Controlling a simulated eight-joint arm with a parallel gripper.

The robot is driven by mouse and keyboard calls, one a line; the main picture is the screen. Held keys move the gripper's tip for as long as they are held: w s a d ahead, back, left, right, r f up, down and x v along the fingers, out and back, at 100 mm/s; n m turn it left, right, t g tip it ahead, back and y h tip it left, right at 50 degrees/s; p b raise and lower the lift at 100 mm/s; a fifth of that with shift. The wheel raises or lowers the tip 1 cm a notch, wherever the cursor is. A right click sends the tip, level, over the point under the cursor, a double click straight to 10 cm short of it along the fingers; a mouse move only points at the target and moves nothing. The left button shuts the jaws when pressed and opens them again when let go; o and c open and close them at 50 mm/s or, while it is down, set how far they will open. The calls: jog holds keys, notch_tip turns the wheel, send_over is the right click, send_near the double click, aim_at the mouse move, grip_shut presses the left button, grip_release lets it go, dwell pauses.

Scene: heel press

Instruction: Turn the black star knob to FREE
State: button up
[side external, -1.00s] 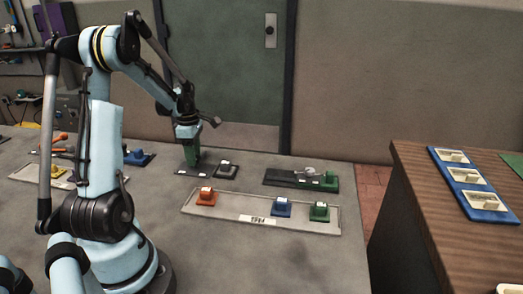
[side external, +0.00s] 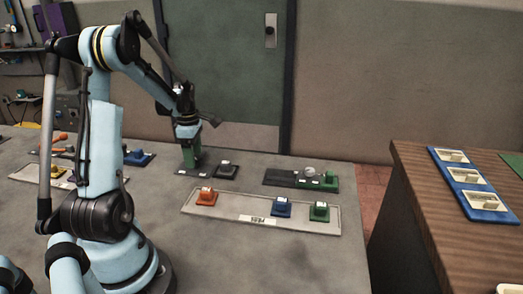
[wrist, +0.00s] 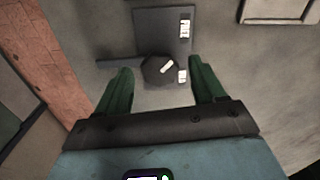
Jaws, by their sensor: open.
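In the wrist view the black star knob (wrist: 152,76) sits on a dark plate (wrist: 155,25). A white mark on the knob slants to the upper right. The FREE label (wrist: 185,28) is at the plate's upper right; a second white label (wrist: 183,76), too small to read, is right of the knob. My gripper (wrist: 160,78) is open, with one green finger on each side of the knob and gaps visible. In the side view my gripper (side external: 190,157) is low at the plate (side external: 183,172), and the knob is hidden by the fingers.
A dark block (side external: 226,171) stands just right of the gripper. A grey tray (side external: 232,208) with orange, blue and green pieces lies in front. Another dark plate (side external: 283,178) with a round grey knob and green block lies to the right.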

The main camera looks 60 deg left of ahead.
notch_tip(320, 180, up, 12)
dwell(0.6)
dwell(0.5)
